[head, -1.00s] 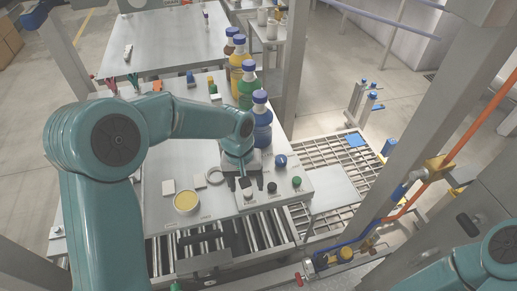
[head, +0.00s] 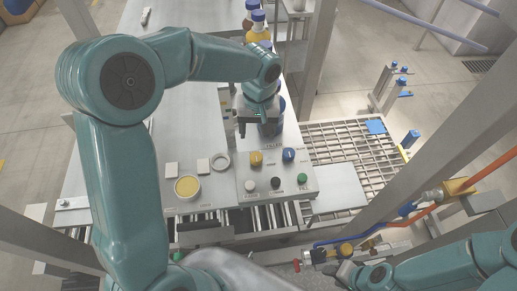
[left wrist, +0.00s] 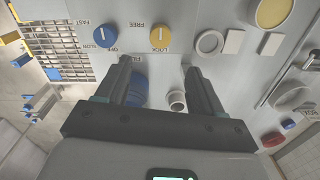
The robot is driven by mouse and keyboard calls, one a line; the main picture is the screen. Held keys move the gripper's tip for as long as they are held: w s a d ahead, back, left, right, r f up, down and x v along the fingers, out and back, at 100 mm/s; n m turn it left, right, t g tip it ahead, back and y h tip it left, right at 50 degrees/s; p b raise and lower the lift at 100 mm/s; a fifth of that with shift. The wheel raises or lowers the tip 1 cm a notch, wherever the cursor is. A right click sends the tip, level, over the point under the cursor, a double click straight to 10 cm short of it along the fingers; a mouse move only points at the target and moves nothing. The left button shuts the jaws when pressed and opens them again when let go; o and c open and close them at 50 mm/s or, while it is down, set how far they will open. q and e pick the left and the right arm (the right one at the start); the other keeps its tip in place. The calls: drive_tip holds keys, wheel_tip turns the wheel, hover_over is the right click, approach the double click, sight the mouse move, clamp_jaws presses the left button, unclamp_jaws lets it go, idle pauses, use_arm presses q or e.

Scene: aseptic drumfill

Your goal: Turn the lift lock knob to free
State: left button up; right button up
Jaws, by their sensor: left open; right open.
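The lift lock knob is a yellow round knob (head: 256,158) with a pale pointer mark, on the grey control panel (head: 290,184). It also shows in the left wrist view (left wrist: 160,39), between the labels LOCK and FREE. I cannot tell surely which label its pointer meets. My left gripper (head: 243,128) is open and empty, behind and above the knob and apart from it. In the left wrist view its two dark fingers (left wrist: 157,70) are spread below the knob. My right gripper (head: 345,272) is low at the right, away from the panel, and partly seen.
A blue knob (head: 289,154) sits right of the yellow one. A grey ring (head: 220,161) and a yellow-filled cup (head: 187,187) are at left. Bottles stand behind the left gripper.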

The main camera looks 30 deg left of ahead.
sight(256, 156)
use_arm(q)
drive_tip(key=f, duration=0.6)
drive_tip(key=f+p, duration=0.1)
drive_tip(key=f, duration=0.4)
drive_tip(key=shift+a+f, duration=0.2)
drive_tip(key=shift+f, duration=0.15)
drive_tip(key=shift+s+d+r, duration=0.1)
drive_tip(key=shift+s, duration=0.1)
drive_tip(key=shift+w, duration=0.15)
drive_tip(key=c, duration=1.1)
